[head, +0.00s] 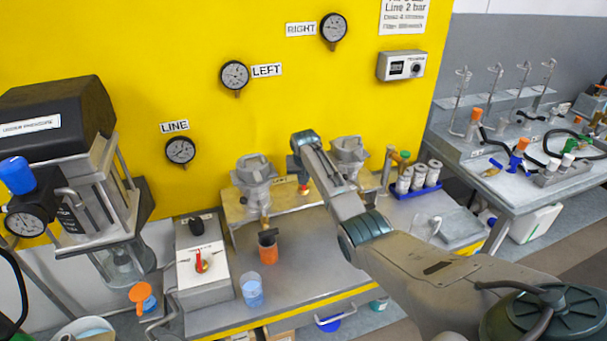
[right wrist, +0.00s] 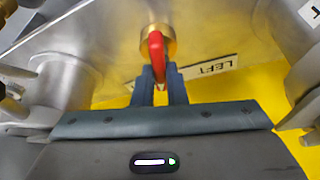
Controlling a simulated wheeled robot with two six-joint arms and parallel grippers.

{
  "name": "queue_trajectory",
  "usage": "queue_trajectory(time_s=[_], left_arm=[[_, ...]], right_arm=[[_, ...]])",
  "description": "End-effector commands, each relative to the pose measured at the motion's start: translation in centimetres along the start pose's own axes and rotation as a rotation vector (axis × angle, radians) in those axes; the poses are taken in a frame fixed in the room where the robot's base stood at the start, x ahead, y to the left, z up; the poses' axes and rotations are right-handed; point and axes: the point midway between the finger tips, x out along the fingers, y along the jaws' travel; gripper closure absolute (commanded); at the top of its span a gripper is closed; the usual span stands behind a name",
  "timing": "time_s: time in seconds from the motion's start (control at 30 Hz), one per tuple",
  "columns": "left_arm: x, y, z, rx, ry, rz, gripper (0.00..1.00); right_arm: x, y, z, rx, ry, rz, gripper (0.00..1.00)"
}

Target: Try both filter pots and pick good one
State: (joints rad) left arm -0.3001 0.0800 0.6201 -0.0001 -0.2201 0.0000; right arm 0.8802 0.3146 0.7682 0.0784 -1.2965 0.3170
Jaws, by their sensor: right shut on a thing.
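Two grey metal filter pots, the left pot (head: 255,182) and the right pot (head: 349,157), stand side by side at the yellow wall. My right arm reaches in between them. In the right wrist view, my right gripper (right wrist: 159,88) is shut on a red lever (right wrist: 157,55) on a brass valve (right wrist: 158,36), beside an inverted LEFT label (right wrist: 208,68). In the head view my arm hides most of this grip. Three dial gauges hang above: LINE (head: 180,150), LEFT (head: 235,75) and RIGHT (head: 334,29). Their needles are too small to read. My left gripper is not in view.
An orange beaker (head: 268,254) stands below the left pot, with a blue beaker (head: 252,292) in front. A grey box (head: 203,275) with a red lever is at left. A blue rack (head: 415,190) of capped jars is right of the pots.

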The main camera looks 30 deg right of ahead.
Motion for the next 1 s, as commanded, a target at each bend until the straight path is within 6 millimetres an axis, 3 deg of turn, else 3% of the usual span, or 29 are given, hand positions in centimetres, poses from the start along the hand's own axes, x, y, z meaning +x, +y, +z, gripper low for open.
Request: queue_trajectory(time_s=[0.5,1.0], left_arm=[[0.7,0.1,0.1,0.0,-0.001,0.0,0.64],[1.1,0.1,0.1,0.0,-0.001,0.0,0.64]], right_arm=[[0.0,-0.1,-0.1,0.364,0.002,0.15,1.0],[-0.1,-0.1,-0.1,0.468,0.001,0.191,1.0]])
